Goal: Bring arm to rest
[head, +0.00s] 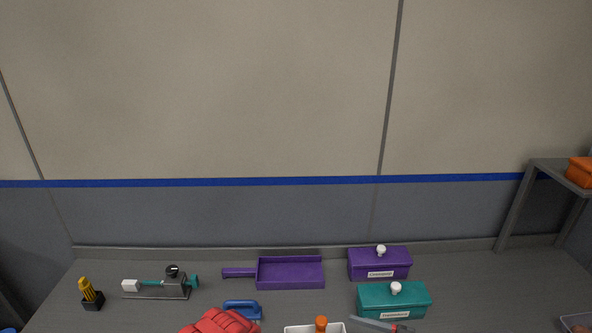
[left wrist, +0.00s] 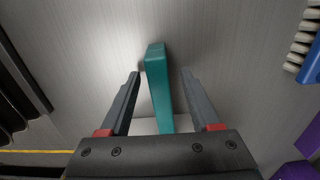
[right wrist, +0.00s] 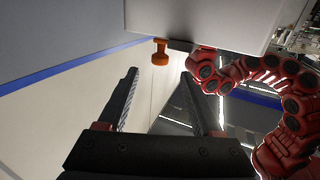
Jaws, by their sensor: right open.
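Neither gripper shows in the head view. In the left wrist view my left gripper (left wrist: 161,85) is open. A teal bar (left wrist: 158,85) with a white part (left wrist: 150,126) at its near end shows between its fingers, with a gap on both sides. I cannot tell how far below the fingers the bar lies. In the right wrist view my right gripper (right wrist: 160,85) is open, with nothing between its fingers. Beyond it are an orange knob-like thing (right wrist: 160,55) and a large white surface (right wrist: 200,18). My red arm links fill the right of that view.
The head view shows a purple handled tray (head: 290,257), purple (head: 360,268) and teal (head: 375,301) lidded boxes, a blue brush (head: 240,305), a metal stand (head: 172,291), a yellow-topped black holder (head: 92,303) and a red ribbed thing (head: 222,322). A shelf (head: 545,165) stands right.

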